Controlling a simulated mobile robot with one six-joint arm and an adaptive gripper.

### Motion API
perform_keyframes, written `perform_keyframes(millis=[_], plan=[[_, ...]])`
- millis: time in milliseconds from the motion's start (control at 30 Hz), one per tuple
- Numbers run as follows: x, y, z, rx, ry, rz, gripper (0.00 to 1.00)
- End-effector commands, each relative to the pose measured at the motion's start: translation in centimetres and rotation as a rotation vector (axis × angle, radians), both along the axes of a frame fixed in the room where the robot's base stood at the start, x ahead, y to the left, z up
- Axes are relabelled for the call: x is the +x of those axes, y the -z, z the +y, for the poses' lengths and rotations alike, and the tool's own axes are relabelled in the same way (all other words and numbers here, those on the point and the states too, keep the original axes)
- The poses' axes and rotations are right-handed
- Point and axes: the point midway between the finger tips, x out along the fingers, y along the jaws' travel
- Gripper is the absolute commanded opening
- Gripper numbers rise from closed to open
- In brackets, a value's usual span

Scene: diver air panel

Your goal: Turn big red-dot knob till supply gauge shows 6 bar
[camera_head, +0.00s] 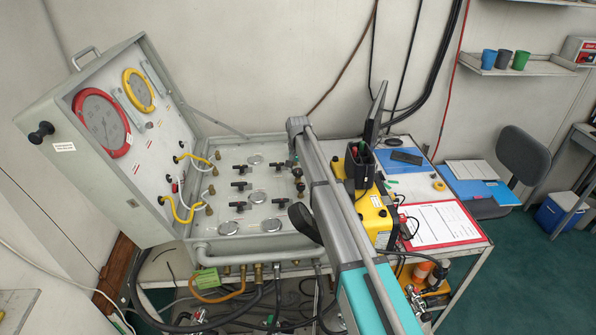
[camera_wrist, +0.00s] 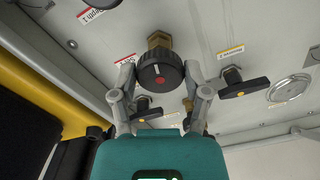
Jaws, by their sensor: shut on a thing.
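In the wrist view, a big black ribbed knob (camera_wrist: 160,70) with a red dot and a white mark on its face sits on a brass stem on the grey panel. My gripper (camera_wrist: 160,77) has one finger on each side of the knob and is shut on it. In the head view, my arm hides the gripper and this knob. The open lid carries a large red-rimmed gauge (camera_head: 101,122) and a smaller yellow-rimmed gauge (camera_head: 138,90). I cannot tell which is the supply gauge, and the needles are too small to read.
Several black T-handle valves (camera_head: 239,184) stand on the panel, one close to the right of my gripper in the wrist view (camera_wrist: 244,87). Yellow and white hoses (camera_head: 188,209) join lid and panel. A yellow case (camera_head: 374,216) stands right of the panel beside a red clipboard (camera_head: 432,224).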

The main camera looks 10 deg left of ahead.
Motion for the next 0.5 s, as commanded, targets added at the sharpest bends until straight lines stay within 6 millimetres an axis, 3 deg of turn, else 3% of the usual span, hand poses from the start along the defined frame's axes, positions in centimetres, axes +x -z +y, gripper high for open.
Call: perform_keyframes(millis=[500], plan=[[0.12,-0.01,0.08,0.001,0.430,-0.002,0.13]])
